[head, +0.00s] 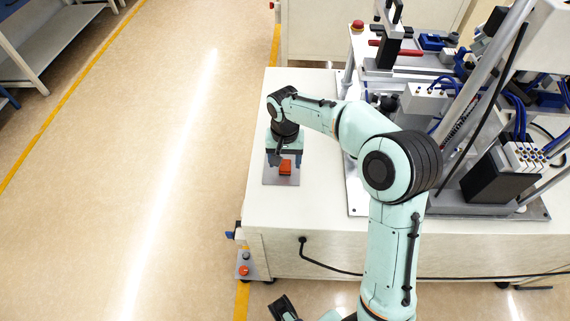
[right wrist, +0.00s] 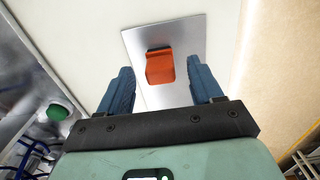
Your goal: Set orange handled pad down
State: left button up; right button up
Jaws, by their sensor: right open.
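The orange handle (head: 285,167) of the pad is a small orange block with a dark strip along one edge. It is on a flat grey metal plate (head: 282,181) that lies on the white bench top near its left edge. I cannot tell whether the block is fixed to the plate. My right gripper (head: 285,161) is over the plate, pointing down, with blue fingers apart. In the right wrist view the orange handle (right wrist: 160,68) shows between and slightly beyond the open fingers (right wrist: 160,75), with gaps on both sides.
The white bench (head: 265,212) is clear around the plate. A machine with a metal base (head: 356,203), hoses and a red button (head: 357,25) stands to the right. A button box (head: 245,265) hangs at the bench's front left corner. Open floor (head: 150,160) lies left.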

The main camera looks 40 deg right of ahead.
aim_at(285, 162)
notch_tip(285, 162, up, 9)
jog(key=p, duration=0.1)
jog(key=shift+f, duration=0.15)
dwell(0.4)
